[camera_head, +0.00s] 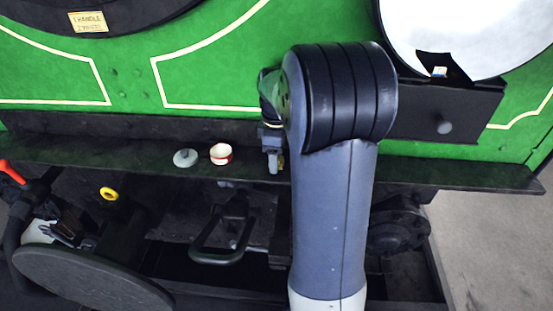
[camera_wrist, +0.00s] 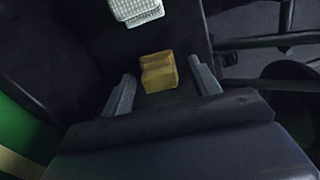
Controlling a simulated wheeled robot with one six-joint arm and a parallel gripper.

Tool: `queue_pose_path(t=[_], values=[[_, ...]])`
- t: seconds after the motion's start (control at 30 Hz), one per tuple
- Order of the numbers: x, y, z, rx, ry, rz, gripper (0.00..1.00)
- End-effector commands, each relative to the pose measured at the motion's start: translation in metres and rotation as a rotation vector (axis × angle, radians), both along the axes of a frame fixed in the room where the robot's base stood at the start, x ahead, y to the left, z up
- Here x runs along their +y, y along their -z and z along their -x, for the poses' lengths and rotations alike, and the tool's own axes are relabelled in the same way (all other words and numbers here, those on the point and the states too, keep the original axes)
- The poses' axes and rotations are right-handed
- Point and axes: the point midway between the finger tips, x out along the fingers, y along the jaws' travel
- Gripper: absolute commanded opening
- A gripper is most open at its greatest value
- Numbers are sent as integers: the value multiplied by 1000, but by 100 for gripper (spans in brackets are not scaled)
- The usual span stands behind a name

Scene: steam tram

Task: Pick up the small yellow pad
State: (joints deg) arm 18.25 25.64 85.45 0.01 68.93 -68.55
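The small yellow pad (camera_wrist: 158,72) is a little yellow-brown block in the wrist view, on a dark surface. My gripper (camera_wrist: 162,84) is open, one grey finger on each side of the pad, with a gap showing between each finger and the pad. In the wrist view I cannot tell how far the fingertips are above or short of it. In the head view my gripper (camera_head: 273,164) is at the dark ledge, partly hidden by my arm.
A white ribbed block (camera_wrist: 136,10) lies beyond the pad. On the dark ledge (camera_head: 440,173), left of my gripper, stand a white-and-red cup (camera_head: 221,154) and a pale round lid (camera_head: 186,157). The green tram wall (camera_head: 130,75) rises behind the ledge.

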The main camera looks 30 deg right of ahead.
Motion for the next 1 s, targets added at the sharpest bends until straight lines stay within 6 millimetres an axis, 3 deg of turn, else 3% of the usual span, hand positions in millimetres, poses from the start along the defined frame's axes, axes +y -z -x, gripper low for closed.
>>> queue_pose_path(t=[0.5,0.77,1.0], values=[[0,0,0,0,0,0,15],[0,-2,0,-1,0,1,14],[0,-39,-1,-6,0,2,14]])
